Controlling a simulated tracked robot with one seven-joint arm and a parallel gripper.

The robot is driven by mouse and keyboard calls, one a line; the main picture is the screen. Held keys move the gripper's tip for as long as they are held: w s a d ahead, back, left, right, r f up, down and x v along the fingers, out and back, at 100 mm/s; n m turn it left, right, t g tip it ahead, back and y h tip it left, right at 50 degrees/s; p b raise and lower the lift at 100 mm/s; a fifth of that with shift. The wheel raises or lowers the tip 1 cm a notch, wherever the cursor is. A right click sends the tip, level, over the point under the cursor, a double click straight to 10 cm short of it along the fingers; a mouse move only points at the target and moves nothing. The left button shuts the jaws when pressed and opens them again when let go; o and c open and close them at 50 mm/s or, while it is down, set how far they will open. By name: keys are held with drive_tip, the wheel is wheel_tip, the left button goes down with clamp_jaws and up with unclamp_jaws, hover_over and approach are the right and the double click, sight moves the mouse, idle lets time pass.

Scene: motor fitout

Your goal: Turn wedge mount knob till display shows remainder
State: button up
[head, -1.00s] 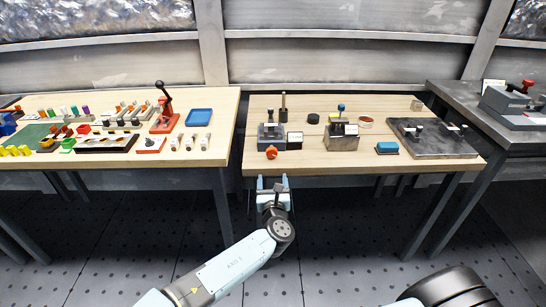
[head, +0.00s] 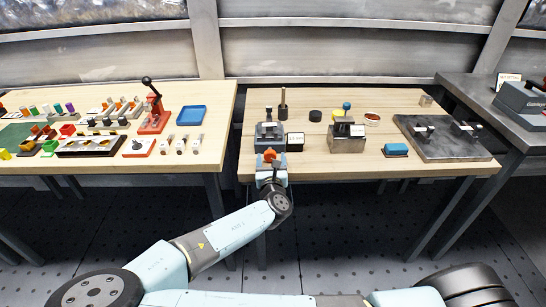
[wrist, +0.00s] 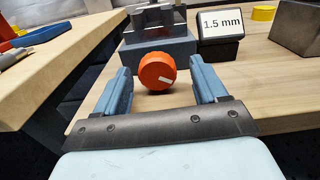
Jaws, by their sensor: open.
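The wedge mount (head: 269,136) is a dark grey block with a lighter metal top, near the front left of the right-hand wooden table. My gripper (wrist: 160,85) is open, with one blue finger on each side of the knob and visible gaps between. In the head view my gripper (head: 271,171) is at the table's front edge.
A left table (head: 215,150) holds a red press (head: 154,115).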

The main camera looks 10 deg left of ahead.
drive_tip(key=shift+a, duration=0.2)
drive_tip(key=c, duration=1.1)
drive_tip(key=shift+o, duration=0.3)
drive_tip(key=shift+d+m, duration=0.1)
drive_tip(key=shift+m, duration=2.2)
drive_tip(key=shift+s, duration=0.1)
drive_tip(key=o, duration=1)
drive_tip(key=shift+o, duration=0.2)
drive_tip(key=shift+d, duration=0.1)
